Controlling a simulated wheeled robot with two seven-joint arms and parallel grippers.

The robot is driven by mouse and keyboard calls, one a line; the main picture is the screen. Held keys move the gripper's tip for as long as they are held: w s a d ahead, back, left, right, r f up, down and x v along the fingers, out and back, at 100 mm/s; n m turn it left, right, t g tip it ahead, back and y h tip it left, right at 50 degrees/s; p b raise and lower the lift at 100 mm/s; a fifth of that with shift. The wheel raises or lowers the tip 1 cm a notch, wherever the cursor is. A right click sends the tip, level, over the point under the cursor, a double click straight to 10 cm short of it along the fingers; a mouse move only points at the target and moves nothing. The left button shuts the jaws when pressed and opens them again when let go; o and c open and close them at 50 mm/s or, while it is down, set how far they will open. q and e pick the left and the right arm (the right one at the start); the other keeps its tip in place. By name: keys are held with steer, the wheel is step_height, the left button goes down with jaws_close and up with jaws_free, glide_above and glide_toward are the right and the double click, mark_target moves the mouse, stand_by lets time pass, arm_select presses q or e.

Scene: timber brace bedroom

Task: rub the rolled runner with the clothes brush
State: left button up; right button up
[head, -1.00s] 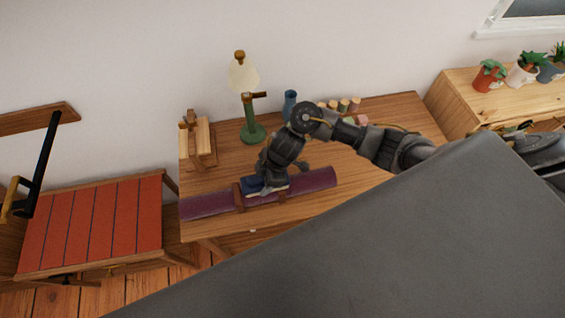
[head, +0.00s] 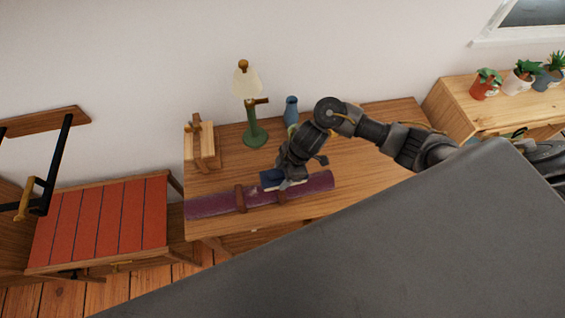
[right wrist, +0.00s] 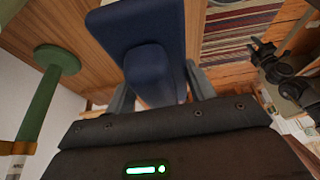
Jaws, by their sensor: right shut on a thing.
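The rolled runner (head: 212,204) is a long purple-red roll with brown straps. It lies along the front edge of the wooden table. My right gripper (head: 285,179) is shut on the blue clothes brush (head: 270,181), which is over the right half of the runner, at its far side. Whether the brush touches the roll is hard to tell, as the gripper hides part of both. In the right wrist view the brush (right wrist: 137,25) shows as a dark blue block with its grip between my two fingers.
A green lamp (head: 254,125), a blue vase (head: 291,111) and a small wooden stand (head: 203,148) are at the back of the table (head: 350,165). A red slatted seat (head: 105,222) is at the left. Potted plants (head: 523,76) stand on a cabinet at the right.

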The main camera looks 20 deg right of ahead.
mark_target(280, 171)
steer(key=shift+r+p, duration=0.35)
steer(key=shift+r, duration=1.85)
steer(key=shift+d, duration=0.1)
steer(key=shift+w+r+b, duration=0.1)
steer(key=shift+w+b, duration=0.2)
steer(key=w+r+m+b, duration=0.1)
steer(key=w+r+b, duration=0.35)
steer(key=b, duration=0.25)
steer(key=s+d+r+m+t+b, duration=0.1)
steer(key=s+d+r+m+b, duration=0.1)
steer(key=d+r+m+b, duration=0.2)
steer(key=d+b, duration=0.3)
steer(key=shift+s+t+h, duration=0.2)
steer(key=shift+t+h, duration=0.2)
